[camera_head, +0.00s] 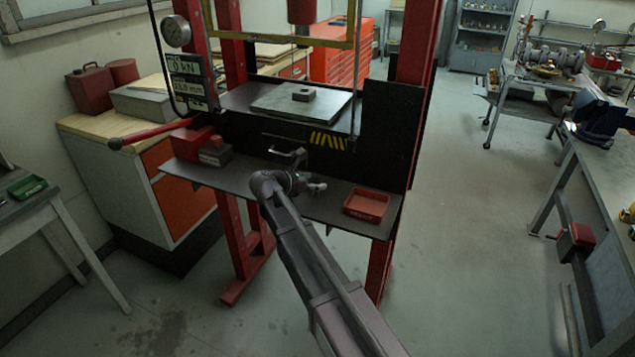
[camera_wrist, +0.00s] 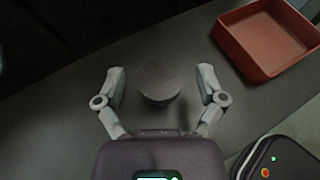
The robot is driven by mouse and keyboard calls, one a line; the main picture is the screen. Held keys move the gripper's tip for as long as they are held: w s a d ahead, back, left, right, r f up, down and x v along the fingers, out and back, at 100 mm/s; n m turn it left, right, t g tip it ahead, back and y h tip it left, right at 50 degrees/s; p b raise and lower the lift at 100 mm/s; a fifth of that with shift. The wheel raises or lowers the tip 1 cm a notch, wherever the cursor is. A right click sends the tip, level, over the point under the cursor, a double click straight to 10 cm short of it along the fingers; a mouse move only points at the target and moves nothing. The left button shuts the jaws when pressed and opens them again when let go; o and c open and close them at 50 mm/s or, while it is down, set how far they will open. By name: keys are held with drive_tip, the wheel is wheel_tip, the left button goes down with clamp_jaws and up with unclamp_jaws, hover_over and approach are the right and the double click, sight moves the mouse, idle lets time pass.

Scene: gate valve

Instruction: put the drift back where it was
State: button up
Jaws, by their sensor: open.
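A dark grey round piece (camera_wrist: 158,88), which looks like the drift, stands on the dark shelf (camera_wrist: 60,125) in the wrist view. Its flat top faces the camera. My gripper (camera_wrist: 160,80) is open, with one finger on each side of the piece and a clear gap at both. In the head view my gripper (camera_head: 314,186) is low over the front shelf of the red press, left of the red tray. I cannot make out the piece there.
The red tray (camera_head: 367,205) sits at the shelf's right end and looks empty; it also shows in the wrist view (camera_wrist: 244,50). A red block and grey box (camera_head: 215,152) stand at the shelf's left. The press bed (camera_head: 300,105) with a small block is behind.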

drive_tip(key=p+v, duration=0.4)
drive_tip(key=v, duration=0.8)
drive_tip(key=shift+w+d, duration=0.15)
idle(1.1)
